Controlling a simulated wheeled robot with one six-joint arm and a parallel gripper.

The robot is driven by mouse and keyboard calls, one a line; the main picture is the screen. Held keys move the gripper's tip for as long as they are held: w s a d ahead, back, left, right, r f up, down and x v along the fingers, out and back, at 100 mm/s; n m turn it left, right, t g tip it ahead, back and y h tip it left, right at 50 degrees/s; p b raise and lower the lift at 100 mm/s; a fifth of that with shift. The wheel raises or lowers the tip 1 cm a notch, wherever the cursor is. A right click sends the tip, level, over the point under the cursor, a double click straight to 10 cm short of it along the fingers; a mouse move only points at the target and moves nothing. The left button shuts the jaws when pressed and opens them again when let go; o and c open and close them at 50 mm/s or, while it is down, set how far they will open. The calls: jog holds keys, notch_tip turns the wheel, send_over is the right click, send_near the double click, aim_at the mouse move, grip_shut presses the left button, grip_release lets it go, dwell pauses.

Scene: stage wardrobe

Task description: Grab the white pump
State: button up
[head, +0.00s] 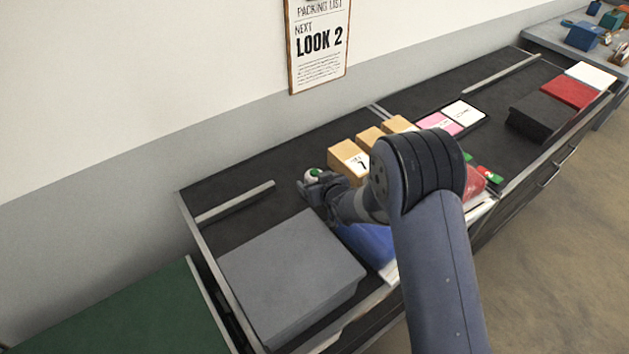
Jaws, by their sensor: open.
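I cannot make out a white pump for certain in the head view. My gripper (316,184) is open over the dark counter, left of the tan boxes. My arm hides part of the counter's middle.
A large grey box (291,274) stands at the near left, with a blue item (369,243) beside it. Tan boxes (348,160) stand right of my gripper. A red item (474,184) is partly behind my arm. Black, red and white boxes (590,75) are far right.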

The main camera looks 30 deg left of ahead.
jog(key=shift+w+a+f, duration=0.1)
jog(key=shift+c, duration=0.4)
jog(key=c, duration=1.2)
